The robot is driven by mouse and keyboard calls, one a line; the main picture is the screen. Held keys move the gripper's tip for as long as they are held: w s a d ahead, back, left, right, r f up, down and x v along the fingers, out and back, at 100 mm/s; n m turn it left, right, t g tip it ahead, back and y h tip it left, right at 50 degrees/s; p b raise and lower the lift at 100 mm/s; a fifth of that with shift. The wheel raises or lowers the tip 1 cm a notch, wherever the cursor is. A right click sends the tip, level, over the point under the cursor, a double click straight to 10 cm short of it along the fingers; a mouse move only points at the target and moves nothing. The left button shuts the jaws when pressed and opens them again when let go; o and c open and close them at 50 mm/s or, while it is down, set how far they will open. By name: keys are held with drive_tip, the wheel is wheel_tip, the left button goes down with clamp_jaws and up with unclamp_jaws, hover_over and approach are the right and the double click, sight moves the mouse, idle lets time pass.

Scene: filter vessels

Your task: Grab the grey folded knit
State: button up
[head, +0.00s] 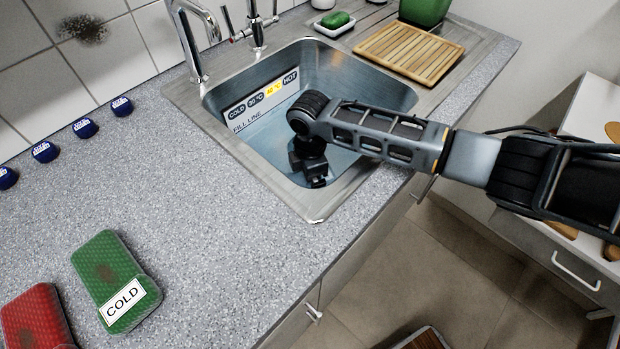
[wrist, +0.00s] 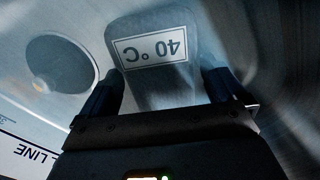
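The grey folded knit (wrist: 155,85) shows in the wrist view as a rounded grey pad with a white "40 °C" label, inside the sink (head: 345,75). My gripper (wrist: 165,90) reaches down into the sink with its two dark fingers apart. The knit appears between and just beyond the fingertips; I cannot tell whether they touch it. In the head view, my gripper (head: 315,178) is low in the basin and the knit cannot be made out, apparently hidden by the gripper and arm.
A round drain (wrist: 60,62) is beside the knit. A green folded pad (head: 112,268) marked COLD and a red pad (head: 35,318) lie on the counter.

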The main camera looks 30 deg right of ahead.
drive_tip(key=c, duration=0.9)
